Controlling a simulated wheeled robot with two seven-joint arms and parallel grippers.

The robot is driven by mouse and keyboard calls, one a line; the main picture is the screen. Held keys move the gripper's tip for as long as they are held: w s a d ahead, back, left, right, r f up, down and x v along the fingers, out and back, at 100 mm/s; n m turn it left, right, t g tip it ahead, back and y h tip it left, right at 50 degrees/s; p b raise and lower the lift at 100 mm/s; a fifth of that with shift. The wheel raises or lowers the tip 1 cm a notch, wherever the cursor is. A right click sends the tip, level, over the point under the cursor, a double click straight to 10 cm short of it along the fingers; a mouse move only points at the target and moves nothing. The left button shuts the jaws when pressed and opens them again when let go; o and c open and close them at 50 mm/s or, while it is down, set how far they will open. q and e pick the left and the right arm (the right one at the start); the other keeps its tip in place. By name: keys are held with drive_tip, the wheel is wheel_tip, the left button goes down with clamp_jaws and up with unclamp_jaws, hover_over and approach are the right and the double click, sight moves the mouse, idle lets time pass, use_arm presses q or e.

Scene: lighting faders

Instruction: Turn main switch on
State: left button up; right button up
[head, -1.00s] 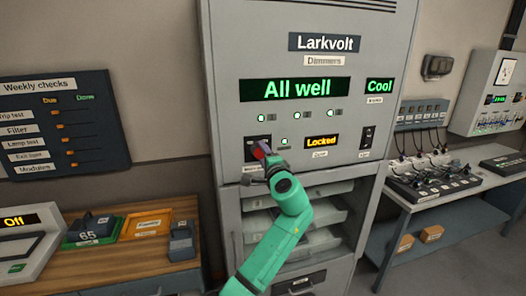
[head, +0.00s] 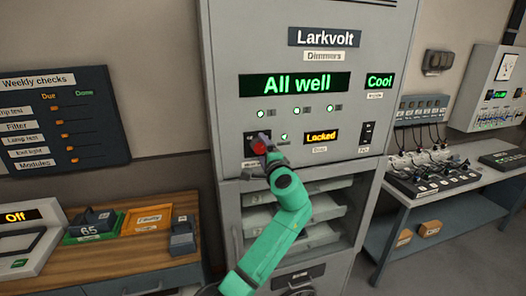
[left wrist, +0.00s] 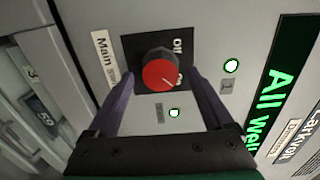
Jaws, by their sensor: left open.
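The main switch is a round red knob (left wrist: 160,74) on a black plate, beside a label partly reading "Main" (left wrist: 104,58). Its pale pointer line aims toward the "On" lettering in the left wrist view. In the head view the red knob (head: 259,147) is partly covered by my left gripper (head: 267,146). My left gripper, also in the left wrist view (left wrist: 162,80), is open, with one purple finger on each side of the knob. Small gaps show between fingers and knob. My right gripper is not in view.
The grey cabinet displays read "All well" (head: 294,84), "Cool" (head: 380,81) and "Locked" (head: 321,136). A black rocker switch (head: 367,133) is at the right. Open shelves (head: 305,215) lie below. A wooden bench (head: 120,262) stands left.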

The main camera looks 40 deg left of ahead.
use_arm(q)
drive_tip(key=shift+d, duration=0.1)
drive_tip(key=shift+s+d+f+b, duration=0.1)
drive_tip(key=shift+s+d+b, duration=0.1)
drive_tip(key=shift+d+b, duration=0.15)
drive_tip(key=b+v, duration=0.5)
drive_tip(key=v, duration=0.8)
drive_tip(key=shift+s+d, duration=0.2)
drive_tip(key=shift+d, duration=0.05)
